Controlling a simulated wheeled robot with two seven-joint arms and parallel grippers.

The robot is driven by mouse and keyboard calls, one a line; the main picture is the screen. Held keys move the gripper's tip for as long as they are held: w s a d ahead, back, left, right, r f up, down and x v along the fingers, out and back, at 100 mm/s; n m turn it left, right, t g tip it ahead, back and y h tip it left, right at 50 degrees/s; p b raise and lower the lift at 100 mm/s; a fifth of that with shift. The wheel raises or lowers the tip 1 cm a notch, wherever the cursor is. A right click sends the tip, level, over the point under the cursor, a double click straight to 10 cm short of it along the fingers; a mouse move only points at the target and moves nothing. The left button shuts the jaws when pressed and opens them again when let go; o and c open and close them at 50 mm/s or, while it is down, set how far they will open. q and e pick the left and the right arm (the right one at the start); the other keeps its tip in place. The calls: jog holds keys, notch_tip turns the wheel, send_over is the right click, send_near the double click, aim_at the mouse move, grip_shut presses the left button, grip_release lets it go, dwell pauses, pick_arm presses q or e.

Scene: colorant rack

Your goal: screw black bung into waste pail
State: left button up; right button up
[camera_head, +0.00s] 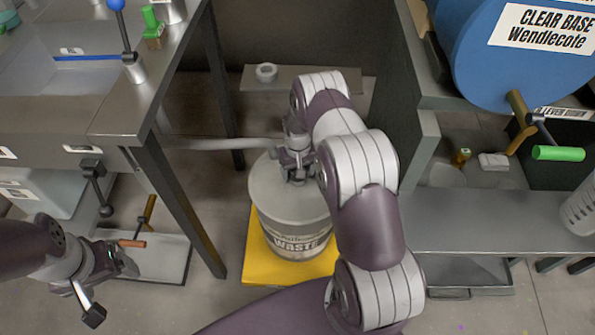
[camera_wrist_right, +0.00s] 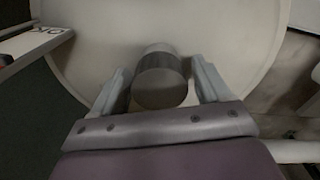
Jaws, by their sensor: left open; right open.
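The waste pail (camera_head: 291,243) is a pale drum with a WASTE label, standing on a yellow base. Its pale round lid (camera_wrist_right: 95,35) fills much of the right wrist view. My right gripper (camera_head: 297,172) is over the lid and hides part of it. In the right wrist view, a dark grey cylinder (camera_wrist_right: 160,87), apparently the black bung, stands between its spread fingers, with a gap beside it. How the bung sits in the lid cannot be told. My left gripper (camera_head: 112,288) is open and empty at the lower left, away from the pail.
A steel bench (camera_head: 110,108) with dark legs stands left of the pail. A crank handle (camera_head: 132,243) is close to my left gripper. A grey shelf with a white ring (camera_head: 266,71) is behind the pail. A steel counter (camera_head: 480,232) and a blue drum (camera_head: 470,60) are at right.

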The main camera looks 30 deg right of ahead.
jog(key=c, duration=1)
jog(key=m, duration=0.7)
jog(key=shift+o, duration=0.2)
jog(key=m, duration=0.6)
jog(key=shift+m, duration=0.4)
jog(key=o, duration=1)
